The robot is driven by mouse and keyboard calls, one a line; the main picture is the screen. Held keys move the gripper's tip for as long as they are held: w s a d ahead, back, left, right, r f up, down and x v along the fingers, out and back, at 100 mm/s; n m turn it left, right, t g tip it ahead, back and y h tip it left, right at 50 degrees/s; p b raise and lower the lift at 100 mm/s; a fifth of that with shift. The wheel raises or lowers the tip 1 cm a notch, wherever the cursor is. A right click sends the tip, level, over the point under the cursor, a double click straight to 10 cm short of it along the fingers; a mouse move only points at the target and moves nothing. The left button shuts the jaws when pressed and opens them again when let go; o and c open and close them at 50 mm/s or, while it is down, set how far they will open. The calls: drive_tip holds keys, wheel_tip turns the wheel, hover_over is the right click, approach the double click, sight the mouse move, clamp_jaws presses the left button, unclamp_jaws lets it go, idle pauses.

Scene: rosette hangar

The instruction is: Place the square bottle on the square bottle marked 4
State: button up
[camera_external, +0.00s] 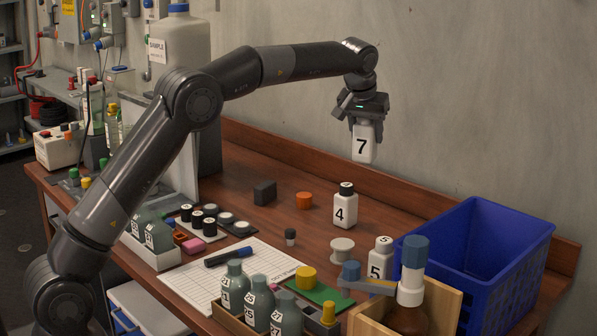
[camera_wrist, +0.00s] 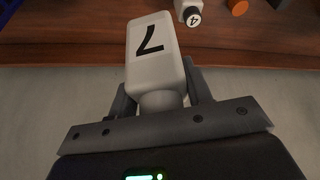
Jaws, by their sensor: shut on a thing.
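A white square bottle marked 7 (camera_external: 362,147) hangs in my gripper (camera_external: 364,118), which is shut on its upper part. In the wrist view, bottle 7 (camera_wrist: 155,55) is held between the fingers of my gripper (camera_wrist: 160,100). The white square bottle marked 4 (camera_external: 344,211) stands upright on the table, with a black cap bearing a 4. It also shows at the top of the wrist view (camera_wrist: 187,8). Bottle 7 is in the air, above and apart from bottle 4, a little to its right in the external view.
A white bottle marked 5 (camera_external: 379,262) stands beside the blue crate (camera_external: 480,290) at the right. An orange piece (camera_external: 304,201) and a dark block (camera_external: 265,192) lie left of bottle 4. A grey spool (camera_external: 342,250) is in front. The table's raised back edge (camera_external: 300,165) runs behind.

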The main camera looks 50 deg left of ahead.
drive_tip(key=shift+w+a+f, duration=0.9)
drive_tip(key=shift+a+f, duration=0.8)
drive_tip(key=shift+f, duration=0.1)
drive_tip(key=shift+w+a+f, duration=0.9)
drive_tip(key=shift+a+f, duration=0.8)
drive_tip(key=shift+f, duration=0.05)
drive_tip(key=shift+w+a+f, duration=0.9)
drive_tip(key=shift+a+f, duration=0.8)
drive_tip(key=shift+f, duration=0.1)
drive_tip(key=shift+f, duration=0.2)
drive_tip(key=o, duration=1.1)
